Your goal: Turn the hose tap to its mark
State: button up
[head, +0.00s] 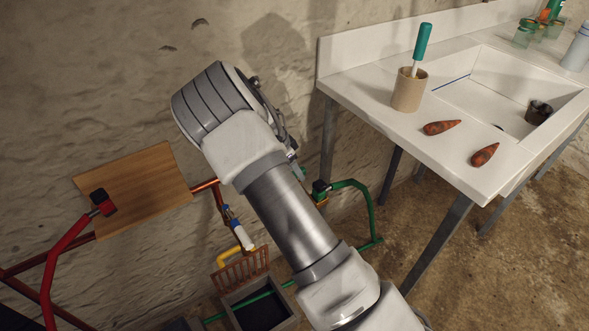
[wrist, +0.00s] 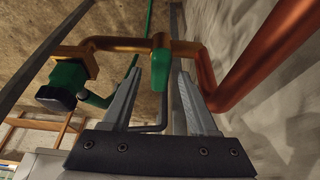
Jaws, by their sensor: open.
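The hose tap (wrist: 161,62) shows in the wrist view as a green lever on a copper fitting, pointing down the picture. My gripper (wrist: 158,76) is open, with one finger on each side of the green lever. I cannot tell whether either finger touches it. The tap's mark cannot be made out. In the head view my arm hides most of the tap and the gripper.
A green block with a dark cap (wrist: 65,80) sits on the copper pipe (wrist: 240,80) beside the tap. A green hose (head: 368,212) runs down to the floor.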

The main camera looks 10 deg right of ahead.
jog(key=p+v, duration=0.4)
jog(key=v, duration=1.3)
jog(key=shift+a, duration=0.15)
jog(key=s+d+r+n+t+y, duration=0.1)
jog(key=s+d+r+n+y, duration=0.15)
jog(key=s+r, duration=0.5)
jog(key=s+d+r+n+y, duration=0.2)
jog(key=s+d+r+n, duration=0.15)
jog(key=s+r, duration=0.4)
jog(key=s+r+n+t, duration=0.3)
jog(key=s+n, duration=0.5)
jog(key=s, duration=0.9)
notch_tip(320, 180, up, 15)
jog(key=p, duration=1.5)
jog(key=shift+d, duration=0.45)
